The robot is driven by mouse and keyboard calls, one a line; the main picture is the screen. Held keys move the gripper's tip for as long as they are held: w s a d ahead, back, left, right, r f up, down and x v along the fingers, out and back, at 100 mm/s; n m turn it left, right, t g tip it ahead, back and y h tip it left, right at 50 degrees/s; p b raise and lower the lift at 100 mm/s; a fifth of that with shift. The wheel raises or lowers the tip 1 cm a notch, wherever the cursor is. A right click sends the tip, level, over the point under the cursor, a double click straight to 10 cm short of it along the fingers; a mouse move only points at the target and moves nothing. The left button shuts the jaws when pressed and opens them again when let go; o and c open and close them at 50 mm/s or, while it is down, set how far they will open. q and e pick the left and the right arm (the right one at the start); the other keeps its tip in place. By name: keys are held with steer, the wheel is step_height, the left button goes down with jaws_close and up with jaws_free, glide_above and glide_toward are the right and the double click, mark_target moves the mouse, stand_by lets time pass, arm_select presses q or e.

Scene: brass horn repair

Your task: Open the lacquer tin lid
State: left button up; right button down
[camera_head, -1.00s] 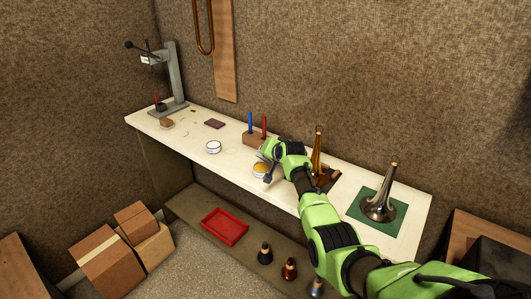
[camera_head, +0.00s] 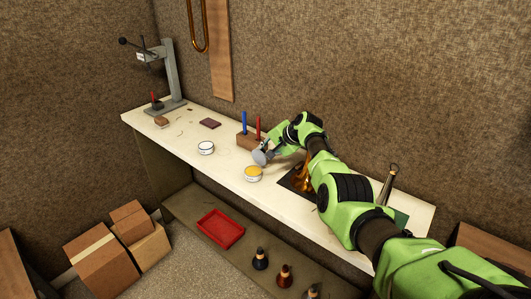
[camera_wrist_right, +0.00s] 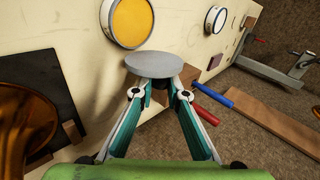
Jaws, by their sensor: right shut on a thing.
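The lacquer tin (camera_head: 253,175) stands on the bench, round and white-sided, with its amber contents showing at the open top. It also shows in the wrist view (camera_wrist_right: 132,22). My right gripper (camera_head: 271,152) is shut on the grey round lid (camera_head: 260,158), held clear of the tin, behind it and slightly to the right in the head view. In the wrist view the lid (camera_wrist_right: 154,64) sits flat across my fingertips, beside the tin. My left gripper is not in view.
A second white-topped tin (camera_head: 206,148) stands to the left. A wooden block (camera_head: 245,142) with a blue and a red tool stands close behind the lid. A brass horn part on a dark mat (camera_head: 290,180) is partly hidden by my arm. Bench room is clear at front left.

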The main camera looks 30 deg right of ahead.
stand_by(0.4)
steer(key=c, duration=2)
jaws_free()
steer(key=shift+f, duration=0.1)
steer(key=shift+c, duration=0.2)
steer(key=shift+s+d+r, duration=0.25)
steer(key=shift+s+r, duration=0.15)
steer(key=shift+r, duration=0.15)
steer(key=v, duration=1)
steer(key=shift+s+r, duration=0.2)
steer(key=shift+s, duration=0.05)
steer(key=shift+f, duration=0.15)
